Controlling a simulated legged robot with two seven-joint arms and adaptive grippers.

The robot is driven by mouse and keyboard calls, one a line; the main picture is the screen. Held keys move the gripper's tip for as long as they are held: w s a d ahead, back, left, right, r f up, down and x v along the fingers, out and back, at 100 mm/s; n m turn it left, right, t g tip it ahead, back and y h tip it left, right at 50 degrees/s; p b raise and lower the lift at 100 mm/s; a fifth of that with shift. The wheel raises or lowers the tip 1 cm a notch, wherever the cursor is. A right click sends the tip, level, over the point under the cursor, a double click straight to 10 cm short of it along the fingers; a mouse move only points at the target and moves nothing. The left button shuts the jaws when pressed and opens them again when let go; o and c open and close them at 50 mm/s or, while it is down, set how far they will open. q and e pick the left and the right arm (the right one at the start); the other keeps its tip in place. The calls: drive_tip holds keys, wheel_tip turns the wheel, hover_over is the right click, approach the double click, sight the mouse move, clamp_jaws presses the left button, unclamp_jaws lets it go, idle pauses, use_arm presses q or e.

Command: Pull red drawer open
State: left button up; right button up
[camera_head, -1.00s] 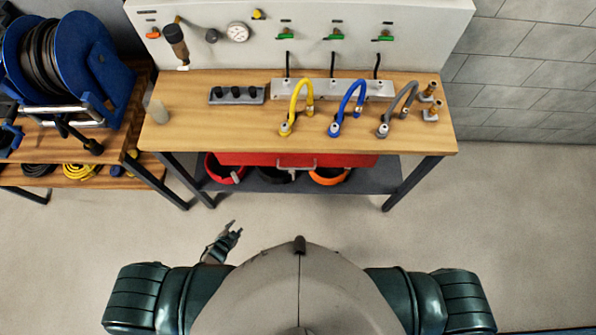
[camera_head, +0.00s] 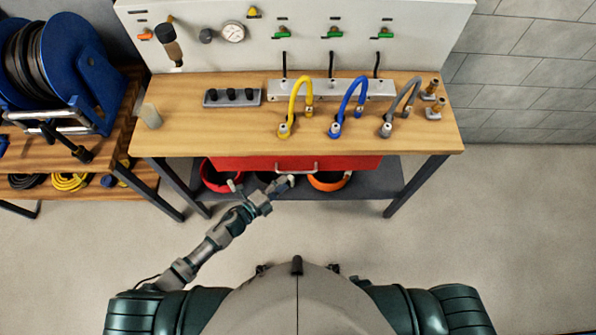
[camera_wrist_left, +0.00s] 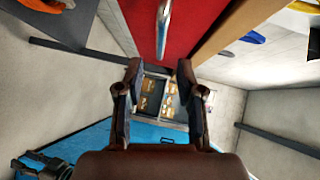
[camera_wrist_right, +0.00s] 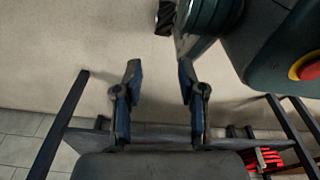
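The red drawer (camera_head: 345,163) sits under the front edge of the wooden workbench and looks shut. Its silver bar handle (camera_head: 297,169) is on the front face. In the left wrist view the red drawer front (camera_wrist_left: 192,25) and the handle (camera_wrist_left: 163,28) show at the top, beyond the fingertips. My left gripper (camera_head: 262,184) is just in front of the drawer, near the handle. In the left wrist view its fingers (camera_wrist_left: 160,72) are apart with nothing between them, and the handle is not between them. My right gripper (camera_wrist_right: 159,72) is open and empty, and is not visible in the head view.
The workbench top (camera_head: 190,135) holds yellow, blue and grey hoses. A lower shelf (camera_head: 385,185) below the drawer carries a red ring (camera_head: 212,180) and an orange ring (camera_head: 330,184). A blue hose reel (camera_head: 80,60) stands at left. The floor right of the bench is clear.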

sight(297, 172)
use_arm(q)
drive_tip(key=x, duration=0.7)
drive_tip(key=shift+w+f, duration=0.1)
drive_tip(key=shift+w, duration=0.15)
drive_tip(key=shift+w+d, duration=0.2)
drive_tip(key=shift+d, duration=0.3)
drive_tip(key=shift+a, duration=0.35)
clamp_jaws()
